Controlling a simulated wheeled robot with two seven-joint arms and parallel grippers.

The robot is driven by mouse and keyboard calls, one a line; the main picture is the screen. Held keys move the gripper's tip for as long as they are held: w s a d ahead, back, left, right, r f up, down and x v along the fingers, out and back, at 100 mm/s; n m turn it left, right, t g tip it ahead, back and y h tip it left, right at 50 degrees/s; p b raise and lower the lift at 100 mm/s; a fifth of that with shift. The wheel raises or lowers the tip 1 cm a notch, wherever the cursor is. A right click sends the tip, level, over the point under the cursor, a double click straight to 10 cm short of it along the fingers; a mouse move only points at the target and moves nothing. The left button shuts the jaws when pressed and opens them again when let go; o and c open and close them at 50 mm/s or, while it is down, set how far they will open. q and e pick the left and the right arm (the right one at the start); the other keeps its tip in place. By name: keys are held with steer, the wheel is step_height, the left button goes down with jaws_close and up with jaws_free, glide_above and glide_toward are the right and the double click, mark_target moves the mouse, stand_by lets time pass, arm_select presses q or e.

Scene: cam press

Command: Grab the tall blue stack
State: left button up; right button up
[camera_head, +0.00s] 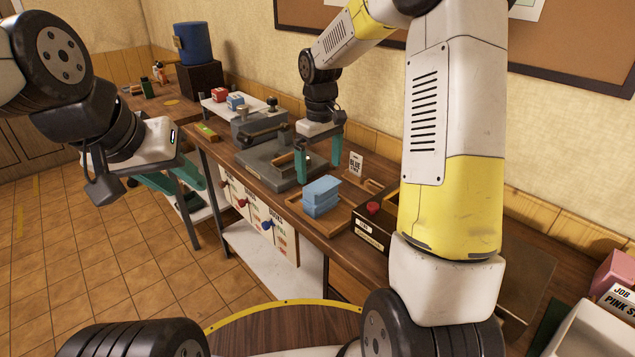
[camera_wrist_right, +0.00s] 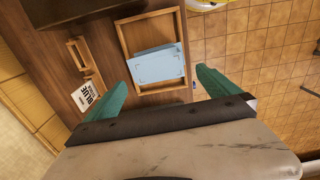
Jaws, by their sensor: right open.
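The tall blue stack (camera_head: 321,196) stands upright on a wooden tray (camera_head: 341,224) near the front edge of the workbench. It also shows in the right wrist view (camera_wrist_right: 157,66), seen from above inside the tray's frame. My right gripper (camera_head: 319,160) is open and empty, above and behind the stack. In the right wrist view its green fingers (camera_wrist_right: 160,88) are spread apart, with the stack beyond them. My left gripper (camera_head: 187,186) is out over the floor at the left, away from the bench. Its green fingers appear apart and hold nothing that I can see.
A sign reading BLUE (camera_head: 355,164) stands in a wooden holder behind the tray. A grey press (camera_head: 270,160) is left of the stack. A dark box with a red knob (camera_head: 372,220) is close on the right. Red and blue blocks sit on a white shelf (camera_head: 243,109) further back.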

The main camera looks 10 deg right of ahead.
mark_target(321, 184)
step_height(321, 184, down, 7)
steer(key=shift+d, duration=0.15)
steer(key=c, duration=1.6)
steer(key=shift+r, duration=0.1)
